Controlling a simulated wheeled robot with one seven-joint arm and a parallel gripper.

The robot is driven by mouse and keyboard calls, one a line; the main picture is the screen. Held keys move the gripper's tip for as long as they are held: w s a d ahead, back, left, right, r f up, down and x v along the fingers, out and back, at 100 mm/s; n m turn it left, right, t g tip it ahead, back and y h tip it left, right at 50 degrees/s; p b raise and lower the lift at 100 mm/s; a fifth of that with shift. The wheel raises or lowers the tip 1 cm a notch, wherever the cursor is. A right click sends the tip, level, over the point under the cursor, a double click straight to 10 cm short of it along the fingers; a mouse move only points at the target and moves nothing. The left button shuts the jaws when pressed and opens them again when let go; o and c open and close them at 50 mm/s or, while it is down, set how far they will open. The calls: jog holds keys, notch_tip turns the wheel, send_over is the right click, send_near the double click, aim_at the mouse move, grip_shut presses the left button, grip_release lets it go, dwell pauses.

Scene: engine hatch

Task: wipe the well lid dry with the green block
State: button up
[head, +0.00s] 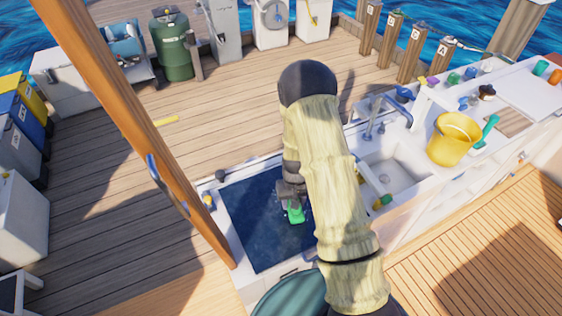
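The well lid (252,225) is a dark blue panel set in a white counter, left of the middle of the head view. My arm covers its right part. The green block (296,216) is at my gripper (293,205), over the lid's right half. My gripper appears shut on the block. The block looks to be on or just above the lid; I cannot tell whether they touch. My gripper's fingers are small and partly hidden by the arm.
A wooden post (125,120) rises along the lid's left side. To the right are a sink (397,174), a faucet (372,118) and a yellow bucket (453,138) on the counter. Several small coloured items lie at the back right. The deck (130,190) behind is mostly clear.

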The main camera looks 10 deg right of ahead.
jog(key=shift+w, duration=0.3)
jog(key=shift+r, duration=0.1)
jog(key=shift+w+r+m+p, duration=0.2)
jog(key=shift+w+m+p, duration=0.1)
jog(key=shift+w+m, duration=0.4)
jog(key=w+a+r+m+p, duration=0.1)
jog(key=w+r+m+p, duration=0.1)
jog(key=w+m, duration=0.6)
jog(key=r+m, duration=0.1)
jog(key=m, duration=0.2)
jog(key=shift+a+r+p, duration=0.15)
jog(key=shift+r+p, duration=0.1)
jog(key=shift+p, duration=0.15)
jog(key=shift+f, duration=0.1)
